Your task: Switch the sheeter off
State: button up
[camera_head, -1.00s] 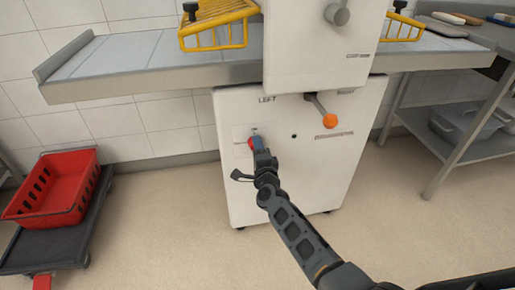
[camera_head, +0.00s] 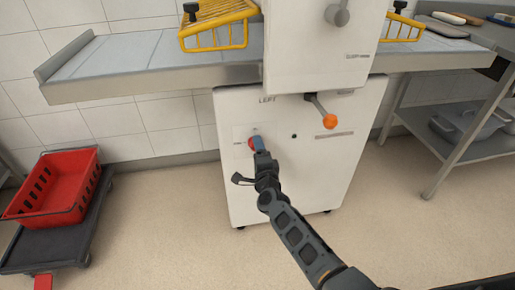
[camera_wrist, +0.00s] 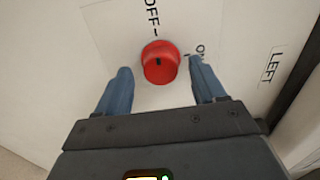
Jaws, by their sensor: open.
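The sheeter (camera_head: 290,185) is a white cabinet under a grey conveyor bed. Its red round knob (camera_head: 253,142) sits on the upper left of the front panel, and it fills the middle of the wrist view (camera_wrist: 160,63). An OFF label (camera_wrist: 152,15) is above the knob there, and an ON label (camera_wrist: 201,51) is to its right. The knob's pointer direction is hard to tell. My gripper (camera_head: 259,146) is in front of the knob. In the wrist view its two blue fingertips (camera_wrist: 160,68) are apart, one on each side of the knob, with visible gaps.
An orange-tipped lever (camera_head: 330,121) sticks out to the right of the knob. The conveyor bed (camera_head: 150,65) overhangs the cabinet on the left. A red crate (camera_head: 55,185) rests on a dark dolly at left. A metal table with a lower shelf stands at right.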

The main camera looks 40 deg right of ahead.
jog(key=p+v, duration=0.2)
jog(key=v, duration=0.4)
jog(key=shift+s, duration=0.25)
jog(key=shift+a, duration=0.15)
jog(key=s+a+r+n+t+y+p, duration=0.1)
jog(key=s+a+r+n+y+p, duration=0.15)
jog(key=s+a+n, duration=0.4)
jog(key=s+a+r+n+y+p, duration=0.2)
jog(key=s+r+n, duration=0.15)
jog(key=s, duration=0.55)
jog(key=s+a+r+n+t+y+p, duration=0.15)
jog(key=s+a+r+n, duration=0.25)
jog(key=s, duration=0.4)
jog(key=s+a+r+n+g+y+p, duration=0.1)
jog(key=s+a+r+n, duration=0.3)
jog(key=s+r, duration=0.4)
jog(key=s+a+r+n+g+y+p, duration=0.1)
jog(key=s+a+r+n+y+p, duration=0.2)
jog(key=s+r+n, duration=0.3)
notch_tip(320, 180, up, 6)
jog(key=shift+s+a+f+n+g+p, duration=0.1)
jog(key=shift+s+a+n+g+p, duration=0.35)
jog(key=shift+s+a, duration=0.6)
jog(key=shift+s+d, duration=0.15)
